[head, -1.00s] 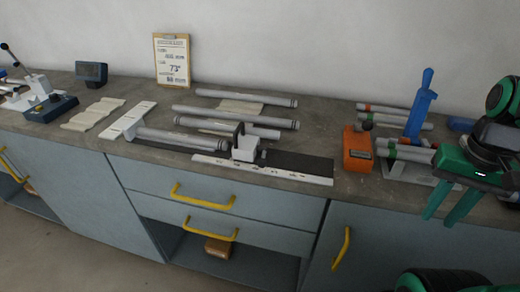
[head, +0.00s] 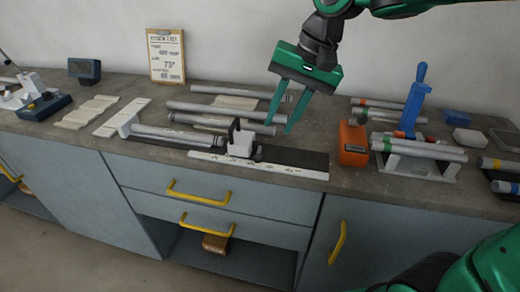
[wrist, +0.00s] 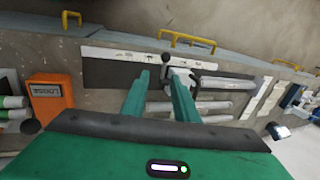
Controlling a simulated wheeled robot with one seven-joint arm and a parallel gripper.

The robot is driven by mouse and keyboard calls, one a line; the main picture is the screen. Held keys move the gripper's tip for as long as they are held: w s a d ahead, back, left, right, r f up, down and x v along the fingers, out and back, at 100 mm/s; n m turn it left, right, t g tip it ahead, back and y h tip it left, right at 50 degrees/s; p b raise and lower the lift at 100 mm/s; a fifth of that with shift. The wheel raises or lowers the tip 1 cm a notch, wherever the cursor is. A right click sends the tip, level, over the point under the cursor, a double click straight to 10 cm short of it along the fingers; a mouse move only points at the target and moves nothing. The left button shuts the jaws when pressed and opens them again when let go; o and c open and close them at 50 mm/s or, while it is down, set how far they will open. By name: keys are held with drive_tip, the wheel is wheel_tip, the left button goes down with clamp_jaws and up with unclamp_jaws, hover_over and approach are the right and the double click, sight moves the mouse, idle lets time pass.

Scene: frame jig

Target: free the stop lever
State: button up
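The stop is a white block (head: 241,146) on the dark rail of the jig, with a dark lever-like piece (head: 233,129) standing at its left side. A tube (head: 178,137) lies along the rail and runs up to the stop. My gripper (head: 279,126) is open and empty, fingers pointing down, above the bench to the right of and behind the stop. In the wrist view, the stop block (wrist: 185,62) shows just beyond my fingertips (wrist: 157,76), partly hidden by the right finger. I cannot tell how the lever is set.
Several loose grey tubes (head: 220,112) lie behind the rail. A white scale strip (head: 260,167) runs along its front. An orange box (head: 353,144) and a blue-handled clamp (head: 413,100) stand to the right. A clipboard (head: 166,56) leans on the wall.

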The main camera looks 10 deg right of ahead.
sight(259, 154)
drive_tip(key=x, duration=0.7)
drive_tip(key=a+x, duration=0.1)
drive_tip(key=x, duration=0.3)
drive_tip(key=shift+s+r, duration=0.1)
drive_tip(key=shift+r, duration=0.1)
clamp_jaws()
